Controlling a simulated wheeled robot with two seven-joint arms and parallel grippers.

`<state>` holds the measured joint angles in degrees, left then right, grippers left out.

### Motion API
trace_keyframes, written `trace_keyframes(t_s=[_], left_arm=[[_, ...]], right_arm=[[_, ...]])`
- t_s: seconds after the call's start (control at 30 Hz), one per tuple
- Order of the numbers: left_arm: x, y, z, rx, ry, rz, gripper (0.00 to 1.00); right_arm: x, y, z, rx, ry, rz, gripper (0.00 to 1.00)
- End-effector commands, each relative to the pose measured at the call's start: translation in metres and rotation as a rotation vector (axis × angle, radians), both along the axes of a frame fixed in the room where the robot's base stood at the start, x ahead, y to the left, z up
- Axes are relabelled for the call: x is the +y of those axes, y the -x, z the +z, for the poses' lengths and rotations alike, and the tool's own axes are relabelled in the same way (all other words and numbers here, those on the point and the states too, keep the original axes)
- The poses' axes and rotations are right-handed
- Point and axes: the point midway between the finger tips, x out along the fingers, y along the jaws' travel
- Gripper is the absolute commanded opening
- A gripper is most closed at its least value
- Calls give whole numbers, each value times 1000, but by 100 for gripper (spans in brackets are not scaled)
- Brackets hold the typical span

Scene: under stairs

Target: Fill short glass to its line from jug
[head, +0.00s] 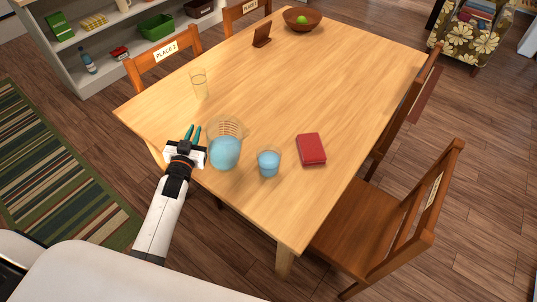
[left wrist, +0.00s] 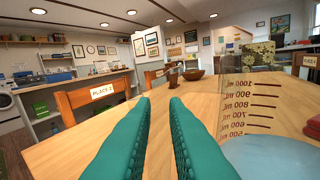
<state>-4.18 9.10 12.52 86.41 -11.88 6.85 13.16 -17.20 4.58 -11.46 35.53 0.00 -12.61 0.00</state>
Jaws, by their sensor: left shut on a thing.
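The jug (head: 226,152) is clear with blue liquid in its lower part. It stands upright at the table's near left edge. In the left wrist view the jug (left wrist: 262,105) fills the right side, with its mL scale upright and liquid near the 500 mark. My right gripper is not in view.
A red book (head: 311,149) lies right of the short glass. A tall, empty-looking glass (head: 200,84) stands farther back on the left. A bowl (head: 302,19) and a small brown stand (head: 262,36) are at the far end. The table's middle (head: 300,85) is clear. Chairs surround the table.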

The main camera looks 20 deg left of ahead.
Motion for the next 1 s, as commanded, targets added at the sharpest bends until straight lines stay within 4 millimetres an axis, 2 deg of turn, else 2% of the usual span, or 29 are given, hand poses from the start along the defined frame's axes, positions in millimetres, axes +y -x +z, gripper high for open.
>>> trace_keyframes(t_s=[0.03,0.07,0.13,0.37,0.7,1.0], left_arm=[[8,1,-13,-15,59,1,0],[11,1,-19,-24,100,1,0],[14,2,-22,-38,163,0,0],[13,2,-13,-39,160,0,0],[13,1,20,-38,157,0,0],[13,2,21,-37,157,0,0]], right_arm=[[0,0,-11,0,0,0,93],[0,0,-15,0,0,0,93],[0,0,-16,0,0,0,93],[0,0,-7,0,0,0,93],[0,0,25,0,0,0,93],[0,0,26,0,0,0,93]])
